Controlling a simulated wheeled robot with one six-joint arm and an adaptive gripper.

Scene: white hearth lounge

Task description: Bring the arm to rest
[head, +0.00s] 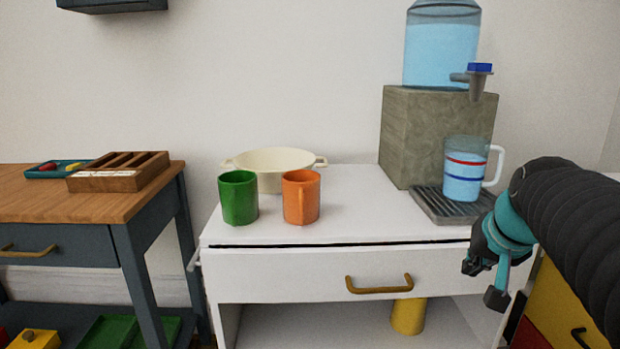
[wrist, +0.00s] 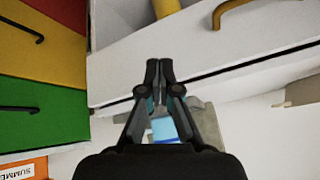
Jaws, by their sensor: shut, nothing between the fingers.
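My gripper (head: 482,266) is at the right in the head view, at the end of my dark arm with its teal wrist. It is in front of the right front part of the white cabinet (head: 345,272), below the dispenser's drip tray. In the wrist view my gripper (wrist: 160,68) has its fingertips together with nothing between them. The cabinet's drawer front (wrist: 190,55) shows behind the fingers there. I cannot tell the exact gap between gripper and cabinet.
A graduated cup (head: 463,180) of blue water stands on the drip tray (head: 430,206) under the spout. A green mug (head: 238,198), an orange mug (head: 299,198) and a cream pot (head: 275,162) share the cabinet top. Coloured drawers (wrist: 40,105) are close by.

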